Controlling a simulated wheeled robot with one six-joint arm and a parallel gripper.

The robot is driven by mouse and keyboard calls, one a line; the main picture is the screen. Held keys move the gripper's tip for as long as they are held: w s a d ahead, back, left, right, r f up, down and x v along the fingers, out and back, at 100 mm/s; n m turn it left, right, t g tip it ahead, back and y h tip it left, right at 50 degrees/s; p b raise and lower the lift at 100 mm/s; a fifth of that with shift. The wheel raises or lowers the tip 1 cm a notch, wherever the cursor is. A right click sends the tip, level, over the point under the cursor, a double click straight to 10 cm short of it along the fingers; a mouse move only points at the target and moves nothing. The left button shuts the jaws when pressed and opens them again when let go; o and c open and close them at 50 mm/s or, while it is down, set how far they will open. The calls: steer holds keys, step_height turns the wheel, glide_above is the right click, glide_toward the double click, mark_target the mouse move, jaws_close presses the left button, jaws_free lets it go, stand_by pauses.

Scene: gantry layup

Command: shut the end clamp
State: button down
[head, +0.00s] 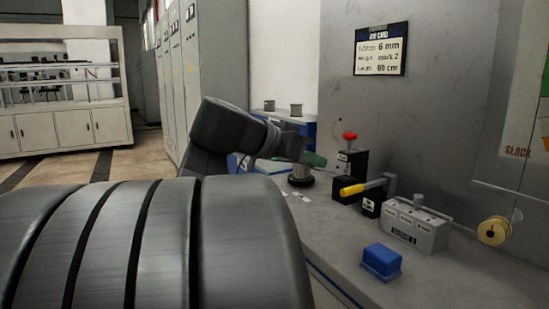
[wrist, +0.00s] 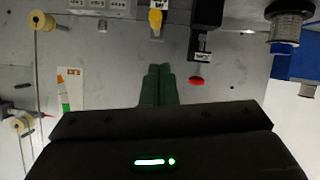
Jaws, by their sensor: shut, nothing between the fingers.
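Two black lever devices stand on the grey bench, their labels too small to read, so I cannot tell which is the end clamp. One is a black block (head: 352,166) with an upright red knob (head: 349,136); the knob also shows in the wrist view (wrist: 196,82). The other, nearer, has a yellow handle (head: 362,187) lying toward the left; it also shows in the wrist view (wrist: 156,20). My gripper (head: 318,160) has green fingers, shut and empty, left of the red-knob block. In the wrist view the fingertips (wrist: 158,68) touch nothing visible.
A grey slotted block (head: 414,226) and a blue box (head: 381,261) sit to the right and nearer. A yellow spool (head: 493,230) is at the far right. A dark spool (head: 300,174) stands below my gripper. A sign (head: 381,49) hangs on the wall panel behind.

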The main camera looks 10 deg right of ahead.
steer(key=shift+f+v, duration=0.15)
steer(key=shift+v, duration=0.65)
steer(key=shift+f+v, duration=0.1)
steer(key=shift+v, duration=0.7)
steer(key=shift+f, duration=0.1)
steer(key=shift+s+f+b+x, duration=0.2)
steer(key=shift+b+x, duration=0.4)
steer(key=shift+x, duration=1.25)
steer(key=shift+s+f+b+x, duration=0.15)
steer(key=shift+b+x, duration=0.4)
steer(key=shift+x, duration=1.3)
steer(key=shift+s+f+b+x, duration=0.1)
steer(key=shift+f+b+x, duration=0.35)
steer(key=shift+x, duration=1.45)
steer(key=shift+a+r, duration=0.2)
steer(key=shift+r, duration=0.05)
